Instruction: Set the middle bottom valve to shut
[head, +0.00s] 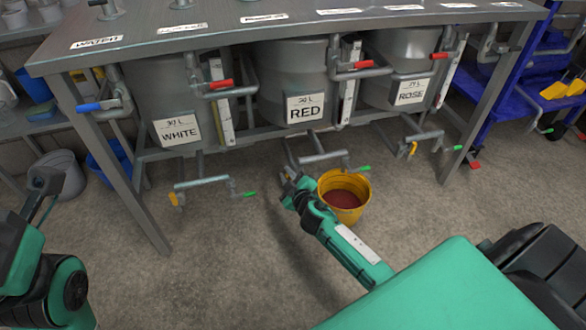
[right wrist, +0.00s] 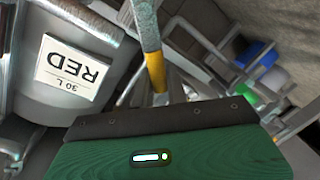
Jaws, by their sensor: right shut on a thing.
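The middle tank, labelled RED (head: 305,108), hangs under the steel bench; its label is upside down in the right wrist view (right wrist: 74,66). Below it runs a bottom pipe (head: 324,157) with a green lever (head: 360,169) at its right end. My right gripper (head: 291,178) reaches the left end of this pipe and is shut on a yellow valve lever (right wrist: 155,72), which the gripper hides in the head view. The lever's exact angle is unclear. My left gripper (head: 46,182) is low at the left, away from the valves; its fingers are not clear.
A yellow bucket (head: 325,185) with dark red liquid stands on the floor right beside my right gripper. The WHITE tank's bottom pipe (head: 203,182) and the ROSE tank's bottom pipe (head: 424,135) flank it. A bench leg (head: 130,190) stands at left. Open floor lies in front.

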